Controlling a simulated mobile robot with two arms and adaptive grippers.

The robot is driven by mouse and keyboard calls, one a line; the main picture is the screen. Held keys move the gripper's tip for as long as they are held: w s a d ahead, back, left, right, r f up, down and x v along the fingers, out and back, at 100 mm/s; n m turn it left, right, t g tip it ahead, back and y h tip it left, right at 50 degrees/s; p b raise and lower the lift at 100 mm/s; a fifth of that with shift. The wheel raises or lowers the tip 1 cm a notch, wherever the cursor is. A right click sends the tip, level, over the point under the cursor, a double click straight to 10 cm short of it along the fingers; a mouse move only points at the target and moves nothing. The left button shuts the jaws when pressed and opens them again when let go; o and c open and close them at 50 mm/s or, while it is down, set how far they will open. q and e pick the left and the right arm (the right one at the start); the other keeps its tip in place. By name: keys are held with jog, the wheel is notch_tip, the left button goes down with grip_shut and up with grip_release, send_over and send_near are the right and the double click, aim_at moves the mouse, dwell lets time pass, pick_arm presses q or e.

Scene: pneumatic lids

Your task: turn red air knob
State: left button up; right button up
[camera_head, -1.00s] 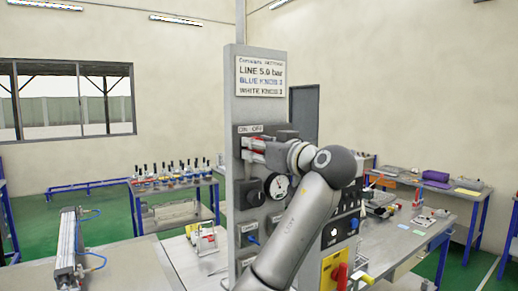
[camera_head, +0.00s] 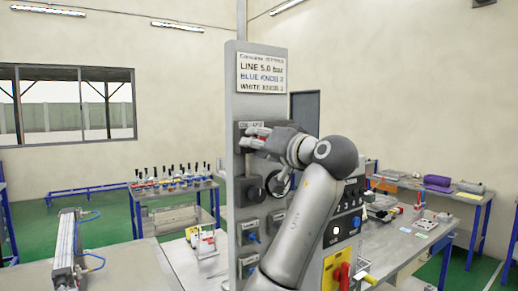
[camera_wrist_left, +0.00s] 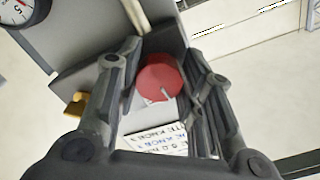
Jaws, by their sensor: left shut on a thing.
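The red air knob (camera_wrist_left: 160,78) sits on the grey upright panel (camera_wrist_left: 178,32), between the two fingers of my left gripper (camera_wrist_left: 163,85) in the left wrist view. The gripper is shut on it. The knob's face carries a short pale mark near its lower edge. In the head view my left gripper (camera_head: 262,138) reaches the upper part of the panel (camera_head: 236,110), and a little red shows at its fingers. My arm and wrist hide much of the panel behind them. My right gripper is not in view.
A sign (camera_head: 261,74) reading LINE 5.0 bar tops the panel. A dark knob (camera_head: 250,190) and a partly hidden gauge (camera_head: 279,183) are below my gripper. Benches with bottles (camera_head: 172,180) and parts stand behind. A red handle (camera_head: 345,276) is low at right.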

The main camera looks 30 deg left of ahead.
pick_arm(q)
jog(key=m, duration=1)
jog(key=shift+r+m+b, duration=0.15)
jog(key=shift+m+b, duration=0.15)
jog(key=shift+b, duration=0.1)
jog(key=shift+m, duration=0.3)
jog(key=o, duration=1)
jog(key=v, duration=1.2)
